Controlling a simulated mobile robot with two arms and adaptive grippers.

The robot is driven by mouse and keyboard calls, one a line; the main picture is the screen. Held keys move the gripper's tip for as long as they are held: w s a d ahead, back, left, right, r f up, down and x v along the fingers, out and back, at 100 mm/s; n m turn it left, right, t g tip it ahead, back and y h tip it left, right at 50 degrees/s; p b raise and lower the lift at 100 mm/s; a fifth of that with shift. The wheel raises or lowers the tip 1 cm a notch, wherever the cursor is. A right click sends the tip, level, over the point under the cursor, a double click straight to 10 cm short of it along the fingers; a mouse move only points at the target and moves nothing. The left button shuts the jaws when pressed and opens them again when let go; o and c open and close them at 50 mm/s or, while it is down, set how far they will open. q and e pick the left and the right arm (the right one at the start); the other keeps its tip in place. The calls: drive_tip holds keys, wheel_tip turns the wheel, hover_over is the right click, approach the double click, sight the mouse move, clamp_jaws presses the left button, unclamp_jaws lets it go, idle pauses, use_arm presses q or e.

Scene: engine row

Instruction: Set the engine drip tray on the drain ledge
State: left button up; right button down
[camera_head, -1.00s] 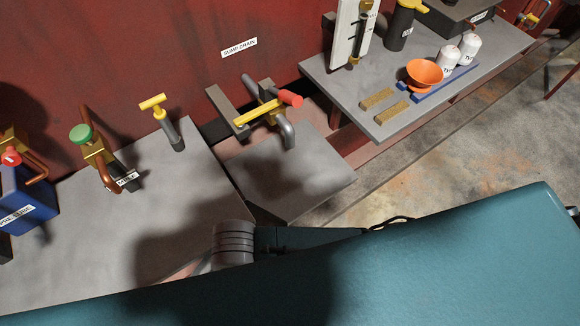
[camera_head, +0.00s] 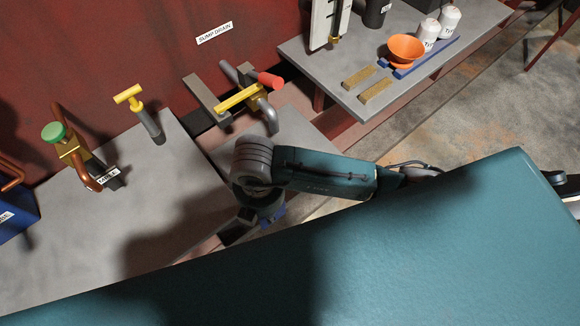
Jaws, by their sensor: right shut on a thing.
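The drain ledge (camera_head: 300,132) is the grey surface under the drain pipe (camera_head: 268,112) with the red-ended yellow lever, by the SUMP DRAIN label (camera_head: 214,34). My right gripper (camera_head: 243,228) is in front of the ledge's near left edge, partly hidden by its own wrist and my teal body. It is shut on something. A small blue piece (camera_head: 278,213) shows beside it, seemingly part of the engine drip tray; the rest is hidden, so its tilt cannot be told. My left gripper is not in view.
The left bench (camera_head: 150,190) bears a green-knobbed valve (camera_head: 58,133) and a yellow T-handle (camera_head: 130,95). The right bench (camera_head: 330,72) bears an orange funnel (camera_head: 405,49), white bottles and two tan blocks. A gap separates the ledge from the right bench.

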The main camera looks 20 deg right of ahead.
drive_tip(key=w+d+b, duration=0.1)
drive_tip(key=w+d, duration=0.2)
drive_tip(key=w, duration=0.1)
drive_tip(key=w+d+b, duration=0.2)
drive_tip(key=w+d, duration=0.2)
drive_tip(key=w+d+b, duration=0.1)
drive_tip(key=w+d, duration=0.2)
drive_tip(key=w, duration=0.1)
drive_tip(key=shift+w+d+f, duration=0.1)
drive_tip(key=shift+w+d, duration=0.05)
drive_tip(key=shift+d, duration=0.2)
wheel_tip(320, 180, down, 4)
drive_tip(key=b, duration=0.3)
drive_tip(key=shift+r+b, duration=0.2)
drive_tip(key=shift+b, duration=0.1)
drive_tip(key=shift+r, duration=0.15)
drive_tip(key=c, duration=1.7)
unclamp_jaws()
wheel_tip(320, 180, up, 12)
drive_tip(key=p, duration=1)
